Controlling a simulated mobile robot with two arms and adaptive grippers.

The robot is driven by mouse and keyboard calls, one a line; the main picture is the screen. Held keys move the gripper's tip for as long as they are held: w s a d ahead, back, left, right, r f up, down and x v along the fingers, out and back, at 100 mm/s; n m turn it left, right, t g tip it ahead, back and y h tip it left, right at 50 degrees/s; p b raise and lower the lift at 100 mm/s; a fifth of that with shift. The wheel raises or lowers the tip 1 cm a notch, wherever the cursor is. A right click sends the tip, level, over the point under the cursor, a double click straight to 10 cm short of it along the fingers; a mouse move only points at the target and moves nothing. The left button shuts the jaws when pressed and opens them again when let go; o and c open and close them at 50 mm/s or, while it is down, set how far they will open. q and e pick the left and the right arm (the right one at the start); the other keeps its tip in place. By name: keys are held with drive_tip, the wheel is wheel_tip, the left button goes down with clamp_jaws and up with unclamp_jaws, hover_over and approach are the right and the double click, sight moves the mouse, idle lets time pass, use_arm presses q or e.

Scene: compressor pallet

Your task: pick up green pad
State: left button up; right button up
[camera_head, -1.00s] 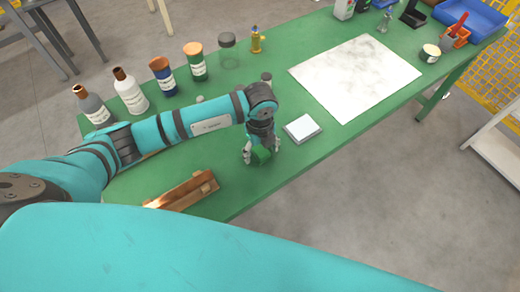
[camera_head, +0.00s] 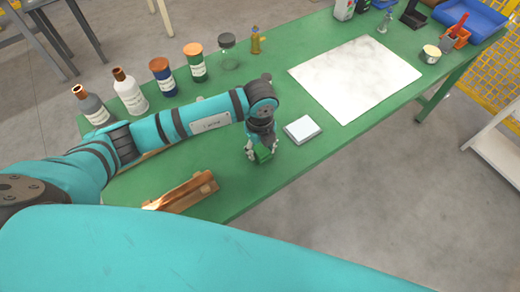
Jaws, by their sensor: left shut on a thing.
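My left gripper (camera_head: 262,150) points down over the green table, left of the white square block. It is shut on the green pad (camera_head: 263,154), which shows between the fingertips. The pad is close in colour to the table, and the fingers cover part of it. I cannot tell whether the pad is clear of the table top. My right gripper is not in view.
A blue bin (camera_head: 472,18) stands far right.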

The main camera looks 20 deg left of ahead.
use_arm(q)
drive_tip(key=shift+r, duration=0.45)
drive_tip(key=shift+s+d+r+b, duration=0.15)
drive_tip(key=shift+s+r+b, duration=0.4)
drive_tip(key=shift+r, duration=0.25)
drive_tip(key=s+d+r+b, duration=0.1)
drive_tip(key=s+d, duration=0.3)
drive_tip(key=s, duration=1)
drive_tip(key=shift+s+r+b, duration=0.2)
drive_tip(key=shift+r+b, duration=0.15)
drive_tip(key=shift+b, duration=0.5)
drive_tip(key=o, duration=0.5)
drive_tip(key=shift+c, duration=1.3)
drive_tip(key=shift+w, duration=0.1)
